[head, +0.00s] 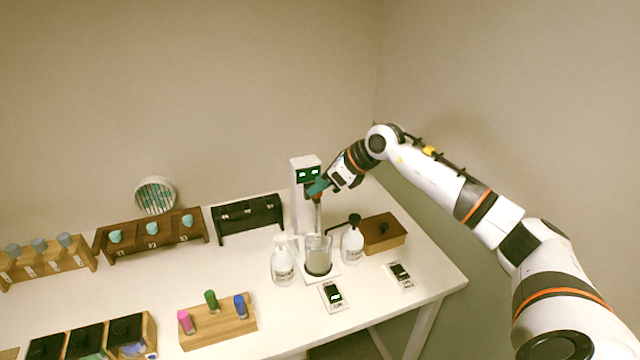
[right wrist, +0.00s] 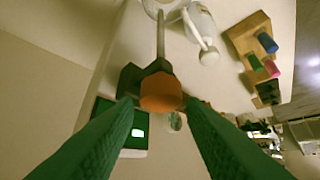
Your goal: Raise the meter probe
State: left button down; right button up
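The meter (head: 300,196) is a white upright stand with a dark display and green digits, at the back right of the table. Its probe has an orange head (right wrist: 160,92) and a thin grey rod (right wrist: 160,35) pointing down toward a glass beaker (head: 318,259) with greyish contents. My right gripper (head: 318,187) is at the probe's head beside the display. The rod's lower end is hard to make out. My left gripper is not in view.
White bottles stand on both sides of the beaker, left (head: 283,266) and right (head: 352,245). A brown box (head: 383,232) is at right.

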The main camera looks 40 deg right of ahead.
jog(key=b+v, duration=0.5)
jog(key=v, duration=0.6)
jog(key=shift+s+d+r, duration=0.15)
jog(key=shift+s+r, duration=0.05)
jog(key=shift+r, duration=0.15)
jog(key=shift+f, duration=0.1)
